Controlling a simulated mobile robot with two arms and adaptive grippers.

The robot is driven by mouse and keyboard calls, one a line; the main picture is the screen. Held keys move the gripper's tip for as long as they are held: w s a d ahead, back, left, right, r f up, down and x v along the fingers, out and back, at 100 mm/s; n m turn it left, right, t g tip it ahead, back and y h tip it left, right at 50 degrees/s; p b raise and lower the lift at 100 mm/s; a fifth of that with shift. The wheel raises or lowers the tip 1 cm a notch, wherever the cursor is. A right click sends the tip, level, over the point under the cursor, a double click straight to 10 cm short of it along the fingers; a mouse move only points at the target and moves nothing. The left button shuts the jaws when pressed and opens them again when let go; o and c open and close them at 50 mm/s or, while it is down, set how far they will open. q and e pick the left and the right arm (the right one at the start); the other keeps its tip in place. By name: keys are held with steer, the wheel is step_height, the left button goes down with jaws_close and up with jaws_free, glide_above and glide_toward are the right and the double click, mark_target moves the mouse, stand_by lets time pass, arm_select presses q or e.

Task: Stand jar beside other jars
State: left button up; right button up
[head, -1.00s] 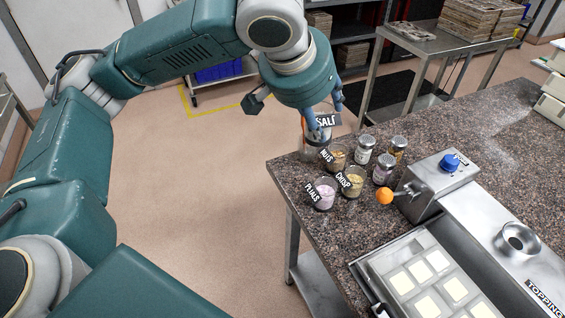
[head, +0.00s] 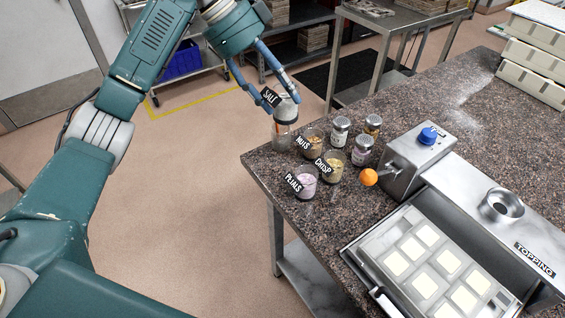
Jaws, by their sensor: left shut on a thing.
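A clear glass jar with a black SALT label (head: 285,134) is at the back left corner of the speckled counter. Its base appears at or just above the top; I cannot tell whether it touches. My left gripper (head: 281,101) reaches down from above, its blue fingers on either side of the jar's upper part, shut on it. Beside it are glass jars of toppings labelled NUTS (head: 313,141), CRISP (head: 334,172) and PEARLS (head: 307,187). Small lidded jars (head: 340,131), (head: 372,126) and (head: 362,152) stand behind and right of these. My right gripper is out of view.
A tray of pale squares (head: 412,248) lies in front. White boxes (head: 532,55) are far right.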

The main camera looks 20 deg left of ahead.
arm_select(q)
step_height(320, 180, down, 18)
steer(key=p, duration=0.3)
steer(key=shift+f, duration=0.2)
steer(key=shift+f, duration=0.1)
steer(key=o, duration=1.2)
